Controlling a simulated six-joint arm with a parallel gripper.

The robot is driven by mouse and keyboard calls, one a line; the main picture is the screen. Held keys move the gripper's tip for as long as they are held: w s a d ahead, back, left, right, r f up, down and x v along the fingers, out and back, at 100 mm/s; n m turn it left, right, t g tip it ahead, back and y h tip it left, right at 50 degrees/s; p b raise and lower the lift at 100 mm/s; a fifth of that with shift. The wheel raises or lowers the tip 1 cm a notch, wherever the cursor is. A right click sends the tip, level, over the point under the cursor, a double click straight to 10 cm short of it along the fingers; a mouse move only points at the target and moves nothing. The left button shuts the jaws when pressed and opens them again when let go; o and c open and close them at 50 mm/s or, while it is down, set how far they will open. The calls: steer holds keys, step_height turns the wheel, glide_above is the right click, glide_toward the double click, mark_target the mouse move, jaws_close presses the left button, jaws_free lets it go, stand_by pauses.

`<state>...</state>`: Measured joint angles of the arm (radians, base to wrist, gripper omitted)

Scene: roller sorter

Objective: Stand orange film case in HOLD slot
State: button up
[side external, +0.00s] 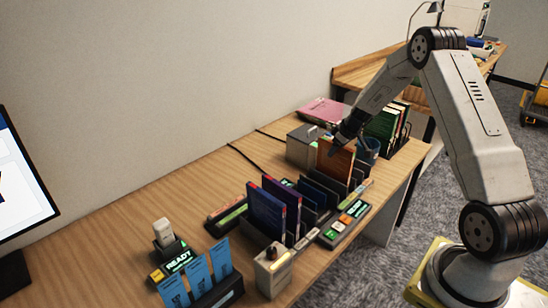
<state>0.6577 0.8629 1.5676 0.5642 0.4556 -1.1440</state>
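The orange film case (338,161) stands upright at the far end of the roller sorter, its lower part hidden behind dark dividers (322,185). My gripper (337,146) reaches down from the upper right, and its dark fingers overlap the top of the case. The fingers are too small and dark to tell whether they are shut on it. Whether the case rests in a slot or hangs just above cannot be told. Two dark blue cases (267,210) with red marks stand in nearer slots. A lit control panel (346,222) runs along the right side. No HOLD label is readable.
A grey box (301,145) stands behind the orange case, and a blue cup (369,150) is to its right. Green binders (383,123) stand farther right. Blue cards (198,278) and a READY display (180,262) are at the front.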

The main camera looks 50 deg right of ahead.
steer(key=shift+r, duration=0.1)
steer(key=shift+v, duration=3.85)
steer(key=s+a+r+g, duration=0.1)
steer(key=s+a, duration=0.1)
steer(key=a, duration=0.7)
steer(key=s+a+r, duration=0.1)
steer(key=s+a, duration=0.1)
steer(key=a, duration=0.7)
steer(key=s+a+g, duration=0.1)
steer(key=s+a, duration=1)
steer(key=a, duration=0.2)
steer(key=shift+s, duration=0.35)
